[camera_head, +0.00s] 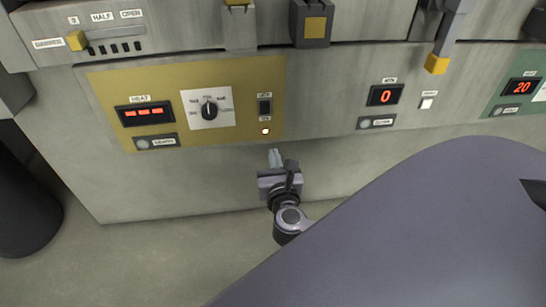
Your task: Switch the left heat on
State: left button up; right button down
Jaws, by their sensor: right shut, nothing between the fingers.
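The left heat panel (105,95) is a gold plate on the grey machine front. It carries a dark HEAT display (145,113) with red-orange bars and a round black knob (209,109) on a white dial. At its right side is a small dark switch (265,106) with labels above and below it. Under the switch a small lamp (265,131) glows with an orange rim. My right gripper (275,154) is shut and empty, just below the panel's lower edge in the picture, under the lamp. I cannot tell its depth from the front. My left gripper is out of view.
A slider with a yellow knob (76,41) sits upper left. Right of the panel are a display reading 0 (385,95) and a white button (427,103). A yellow-tipped lever (437,64) hangs above. A green panel (497,103) reading 20 is at far right.

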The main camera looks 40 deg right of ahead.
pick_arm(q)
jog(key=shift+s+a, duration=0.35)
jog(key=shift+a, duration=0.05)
pick_arm(e)
jog(key=shift+s+a, duration=0.15)
jog(key=shift+s, duration=0.05)
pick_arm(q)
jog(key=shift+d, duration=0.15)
pick_arm(e)
jog(key=shift+f, duration=0.15)
jog(key=s+a+f+m+g+y, duration=0.2)
jog(key=s+a+f+m+y, duration=0.4)
jog(key=m, duration=0.7)
jog(key=s+a+f+m+g+y, duration=0.2)
jog(key=s+a+f+m+y, duration=0.25)
jog(key=s+a+m, duration=0.65)
pick_arm(q)
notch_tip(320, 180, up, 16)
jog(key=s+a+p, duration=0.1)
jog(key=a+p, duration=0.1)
jog(key=p, duration=1.7)
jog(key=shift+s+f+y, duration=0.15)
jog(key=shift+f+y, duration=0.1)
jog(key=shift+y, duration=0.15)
pick_arm(e)
jog(key=d+r+m, duration=0.3)
jog(key=d+r, duration=0.1)
jog(key=r, duration=1.2)
jog(key=shift+w+m, duration=0.15)
jog(key=shift+m, duration=0.15)
